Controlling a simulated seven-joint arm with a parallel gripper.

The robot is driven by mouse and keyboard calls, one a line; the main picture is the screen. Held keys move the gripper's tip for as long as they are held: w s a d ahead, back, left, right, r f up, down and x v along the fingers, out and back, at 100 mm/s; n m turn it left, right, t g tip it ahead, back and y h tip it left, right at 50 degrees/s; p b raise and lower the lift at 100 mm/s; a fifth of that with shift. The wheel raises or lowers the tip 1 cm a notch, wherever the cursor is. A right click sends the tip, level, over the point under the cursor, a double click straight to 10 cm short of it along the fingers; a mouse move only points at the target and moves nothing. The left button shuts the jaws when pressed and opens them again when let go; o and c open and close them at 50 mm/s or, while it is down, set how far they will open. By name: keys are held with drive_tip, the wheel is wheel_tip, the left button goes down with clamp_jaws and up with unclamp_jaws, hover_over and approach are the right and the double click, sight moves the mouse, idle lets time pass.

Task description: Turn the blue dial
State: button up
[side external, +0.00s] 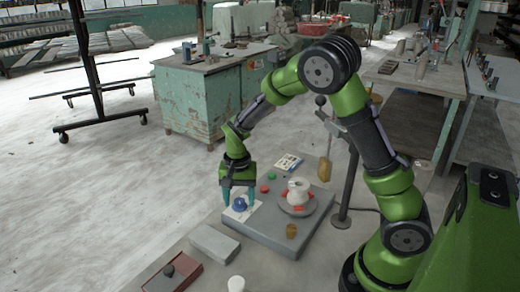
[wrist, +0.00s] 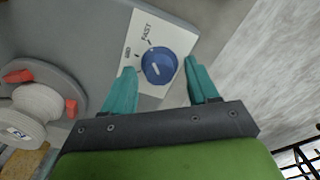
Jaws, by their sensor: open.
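The blue dial (wrist: 159,66) is a round knob with a pale pointer line. It sits on a white label plate (wrist: 150,27) marked "FAST", with other lettering and tick marks. In the side view the dial (side external: 240,203) is at the left corner of a grey box (side external: 290,238). My gripper (wrist: 160,78) is open, with one teal finger on each side of the dial. In the side view my gripper (side external: 238,200) points down over the dial. I cannot tell whether either finger touches it.
A white pot (side external: 298,191) stands on a round wheel head (side external: 312,208) with red pieces around it. A green button (side external: 272,175) and red button (side external: 265,188) are on the box. A grey block (side external: 214,243), a dark red box (side external: 172,274) and a white cup (side external: 236,284) are nearby.

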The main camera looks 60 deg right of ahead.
sight(239, 200)
wheel_tip(239, 200, up, 17)
idle(0.5)
